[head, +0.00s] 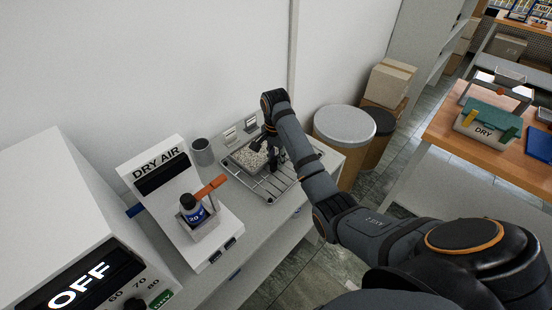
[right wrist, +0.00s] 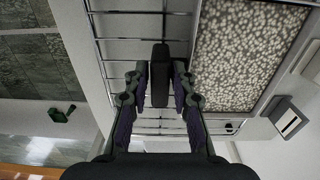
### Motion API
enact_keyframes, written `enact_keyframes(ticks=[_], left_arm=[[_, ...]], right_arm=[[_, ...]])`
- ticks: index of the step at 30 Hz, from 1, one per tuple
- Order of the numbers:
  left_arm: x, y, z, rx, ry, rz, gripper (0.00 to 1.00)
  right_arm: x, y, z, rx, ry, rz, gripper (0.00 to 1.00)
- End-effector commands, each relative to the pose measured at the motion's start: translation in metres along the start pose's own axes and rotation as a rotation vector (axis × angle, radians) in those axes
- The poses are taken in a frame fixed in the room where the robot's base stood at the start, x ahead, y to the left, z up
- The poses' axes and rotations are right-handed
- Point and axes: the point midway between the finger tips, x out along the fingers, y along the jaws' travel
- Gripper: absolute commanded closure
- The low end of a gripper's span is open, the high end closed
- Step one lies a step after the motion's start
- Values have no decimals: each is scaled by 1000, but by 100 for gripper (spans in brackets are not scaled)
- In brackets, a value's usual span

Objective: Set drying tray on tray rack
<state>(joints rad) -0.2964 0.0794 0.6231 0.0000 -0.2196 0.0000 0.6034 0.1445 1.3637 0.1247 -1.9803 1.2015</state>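The drying tray (head: 236,163), a shallow tray filled with pale granules, lies over the left back part of the wire tray rack (head: 285,186) on the bench. The tray's granules also fill the right of the right wrist view (right wrist: 240,55), with the rack's wires (right wrist: 120,45) beside it. My right gripper (head: 268,150) is down at the tray's right side. In the right wrist view, a dark upright handle (right wrist: 160,70) stands between my right gripper's fingers, with a narrow gap on each side. The tray's underside is hidden. My left gripper is not in view.
A grey cup (head: 202,151) is behind. A round bin (head: 344,125) stands right of the bench. A wooden table (head: 475,150) is at the far right.

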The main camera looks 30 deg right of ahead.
Motion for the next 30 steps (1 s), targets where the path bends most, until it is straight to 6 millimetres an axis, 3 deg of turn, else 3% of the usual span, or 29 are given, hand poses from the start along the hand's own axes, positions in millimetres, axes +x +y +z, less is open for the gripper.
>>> enact_keyframes(ticks=[3,14,20,30], left_arm=[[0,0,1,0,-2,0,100],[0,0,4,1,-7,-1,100],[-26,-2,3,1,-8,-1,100],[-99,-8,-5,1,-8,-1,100]], right_arm=[[0,0,0,0,0,0,59],[-5,0,0,0,1,-2,59],[-38,0,0,0,1,-2,59],[-113,0,0,0,0,0,59]])
